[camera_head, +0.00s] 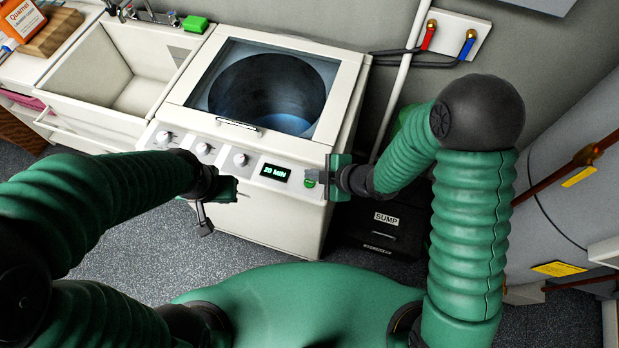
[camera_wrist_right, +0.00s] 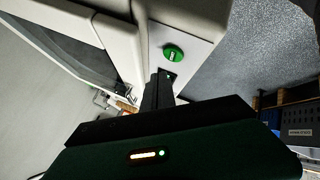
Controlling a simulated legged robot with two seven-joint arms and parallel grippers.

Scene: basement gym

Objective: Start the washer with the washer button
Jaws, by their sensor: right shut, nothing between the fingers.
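The white washer (camera_head: 175,122) stands at the centre of the head view, its glass lid (camera_head: 318,68) down over a dark drum. Its sloped front panel has three knobs, a lit display (camera_head: 275,172) reading "20 MIN", and a green washer button (camera_head: 310,183) at the right end. The button also shows in the right wrist view (camera_wrist_right: 173,53), round and green. My right gripper (camera_head: 318,174) is shut and empty, its tips close to the button; I cannot tell if they touch it. My left gripper (camera_head: 216,207) is in front of the panel, below the knobs; its jaw opening is unclear.
A utility sink (camera_head: 60,80) with a green sponge (camera_head: 195,24) adjoins the washer on the left. A white pipe (camera_head: 398,85) and hoses run behind it on the right. A black sump box (camera_head: 385,225) and a large grey tank (camera_head: 570,170) stand at right.

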